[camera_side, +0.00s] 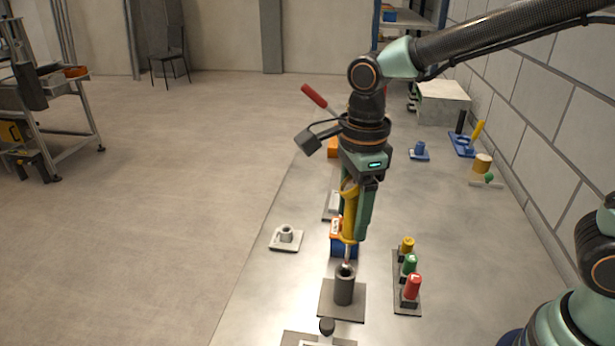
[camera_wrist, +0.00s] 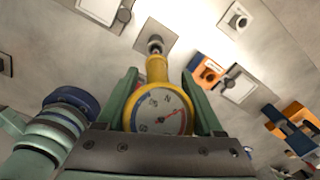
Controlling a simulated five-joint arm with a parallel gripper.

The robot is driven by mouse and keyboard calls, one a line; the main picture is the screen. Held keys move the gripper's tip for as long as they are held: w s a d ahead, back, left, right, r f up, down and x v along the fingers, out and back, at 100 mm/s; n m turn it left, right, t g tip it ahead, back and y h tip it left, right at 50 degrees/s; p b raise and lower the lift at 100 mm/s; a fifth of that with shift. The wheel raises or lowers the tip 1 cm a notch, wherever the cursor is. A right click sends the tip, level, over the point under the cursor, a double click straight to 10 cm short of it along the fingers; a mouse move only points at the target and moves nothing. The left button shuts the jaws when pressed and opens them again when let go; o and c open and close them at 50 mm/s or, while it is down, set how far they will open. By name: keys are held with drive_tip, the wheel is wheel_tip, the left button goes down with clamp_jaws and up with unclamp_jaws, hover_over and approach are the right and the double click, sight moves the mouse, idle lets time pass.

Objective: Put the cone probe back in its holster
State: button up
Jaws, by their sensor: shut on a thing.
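The cone probe (camera_side: 349,222) is yellow with a thin metal tip and points down, nearly upright. In the wrist view its round dial (camera_wrist: 160,112) faces the camera, marked N with a red needle. My gripper (camera_side: 356,208) is shut on the probe's body, with its green fingers on both sides in the wrist view (camera_wrist: 160,78). The holster (camera_side: 344,288) is a dark upright tube on a square grey plate. The probe's tip is right at the tube's mouth; I cannot tell whether it is just above or slightly inside. The tube (camera_wrist: 155,43) is partly hidden behind the probe in the wrist view.
A rack with red, green and yellow plugs (camera_side: 411,287) stands close right of the holster. A blue and orange box (camera_side: 337,246) is just behind it. A white plate with a ring (camera_side: 286,238) lies left. A black knob (camera_side: 327,325) is in front.

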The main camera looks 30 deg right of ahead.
sight(349, 247)
drive_tip(key=shift+f, duration=3.9)
